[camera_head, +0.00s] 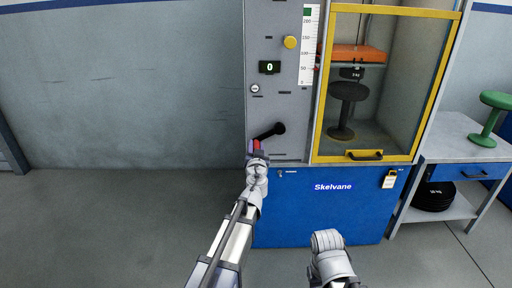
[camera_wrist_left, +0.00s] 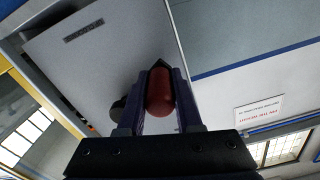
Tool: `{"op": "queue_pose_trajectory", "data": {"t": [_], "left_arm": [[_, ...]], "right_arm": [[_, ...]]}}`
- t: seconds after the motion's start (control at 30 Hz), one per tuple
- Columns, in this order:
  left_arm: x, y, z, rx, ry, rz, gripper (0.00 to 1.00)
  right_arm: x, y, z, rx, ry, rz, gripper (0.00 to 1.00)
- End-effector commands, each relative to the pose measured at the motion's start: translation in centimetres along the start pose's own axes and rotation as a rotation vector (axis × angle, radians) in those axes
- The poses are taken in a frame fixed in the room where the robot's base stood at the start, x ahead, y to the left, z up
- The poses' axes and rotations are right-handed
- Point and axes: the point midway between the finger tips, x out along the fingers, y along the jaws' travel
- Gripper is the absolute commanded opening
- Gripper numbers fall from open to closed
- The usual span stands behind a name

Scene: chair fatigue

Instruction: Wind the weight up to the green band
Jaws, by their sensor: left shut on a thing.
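A black crank (camera_head: 268,132) sits on the grey panel of the machine, its arm slanting down and left from its hub. My left gripper (camera_head: 257,153) is shut on its red handle, which also shows between the fingers in the left wrist view (camera_wrist_left: 160,92). The green band (camera_head: 307,12) is at the top of a white scale (camera_head: 307,50). A dark weight (camera_head: 352,73) hangs under an orange plate (camera_head: 355,54) behind the yellow-framed door, above a black stool (camera_head: 347,100). A counter (camera_head: 269,67) reads 0. My right gripper (camera_head: 328,241) is low in front of the blue base; its fingers cannot be made out.
The yellow-framed door (camera_head: 363,159) looks closed. A yellow knob (camera_head: 290,42) and a key switch (camera_head: 255,88) are on the panel. A padlock (camera_head: 389,180) hangs on the blue base. At the right, a bench (camera_head: 456,143) carries a green stool (camera_head: 490,118). The floor at left is clear.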

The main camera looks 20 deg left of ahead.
Motion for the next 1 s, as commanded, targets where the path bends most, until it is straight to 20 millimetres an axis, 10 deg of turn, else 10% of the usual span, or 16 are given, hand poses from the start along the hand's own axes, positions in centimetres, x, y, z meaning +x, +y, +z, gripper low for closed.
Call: {"op": "queue_pose_trajectory", "data": {"t": [1.0], "left_arm": [[0.02,-0.39,-0.46,0.047,0.0,0.0,0.0]], "right_arm": [[-0.54,0.07,0.04,0.001,0.0,0.001,0.5]]}}
